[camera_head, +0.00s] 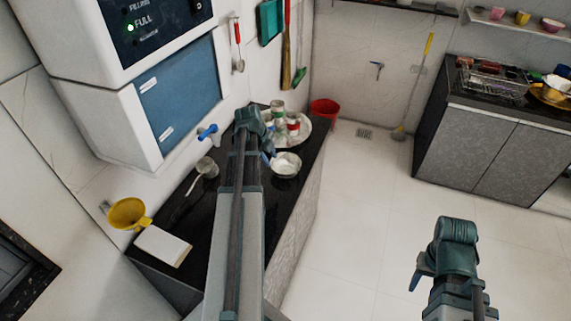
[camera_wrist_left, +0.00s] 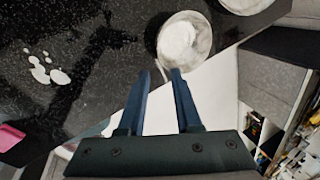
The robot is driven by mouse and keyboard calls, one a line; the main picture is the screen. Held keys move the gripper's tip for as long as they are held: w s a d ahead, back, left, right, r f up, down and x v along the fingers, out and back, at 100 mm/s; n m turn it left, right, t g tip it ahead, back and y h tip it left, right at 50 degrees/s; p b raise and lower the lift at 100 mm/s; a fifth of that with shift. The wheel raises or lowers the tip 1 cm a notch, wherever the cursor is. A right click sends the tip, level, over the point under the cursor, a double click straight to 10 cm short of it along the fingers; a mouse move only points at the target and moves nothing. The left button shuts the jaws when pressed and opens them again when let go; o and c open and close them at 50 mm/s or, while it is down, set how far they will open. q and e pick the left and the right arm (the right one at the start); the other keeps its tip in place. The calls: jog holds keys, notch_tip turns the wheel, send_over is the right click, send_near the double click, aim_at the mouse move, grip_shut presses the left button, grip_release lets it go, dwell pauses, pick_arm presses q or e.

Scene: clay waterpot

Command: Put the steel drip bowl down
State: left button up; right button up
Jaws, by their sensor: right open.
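The steel drip bowl (camera_head: 287,170) is a shiny round bowl with a pale inside. It sits on the black speckled counter near its right edge. In the left wrist view the bowl (camera_wrist_left: 185,38) is just beyond my left fingertips. My left gripper (camera_wrist_left: 161,72) has its two blue fingers apart, with a clear gap between them. The bowl's near rim lies close to the tips; I cannot tell whether they touch. In the head view my left arm hides part of the counter left of the bowl. My right gripper (camera_head: 417,277) is open and empty over the floor, far from the counter.
A round tray (camera_head: 303,137) with several tins stands behind the bowl. A glass (camera_head: 207,168), a white slab (camera_head: 162,246) and a yellow funnel (camera_head: 128,213) are left of my left arm. A blue tap (camera_head: 207,132) juts from the wall.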

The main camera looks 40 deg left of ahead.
pick_arm(q)
jog(key=w+d+f+n+g, duration=0.15)
jog(key=d+n, duration=0.35)
jog(key=d, duration=2)
jog(key=s+d+n+g, duration=0.1)
jog(key=s+d+n, duration=0.2)
jog(key=d, duration=0.4)
jog(key=s+d+n, duration=0.3)
jog(key=s+d, duration=0.1)
jog(key=d, duration=0.3)
jog(key=s+d+n+g+y, duration=0.1)
jog(key=s+d+n, duration=0.2)
jog(key=d, duration=0.5)
jog(key=shift+s+r+g, duration=0.15)
jog(key=shift+s+g, duration=0.2)
jog(key=shift+s, duration=0.5)
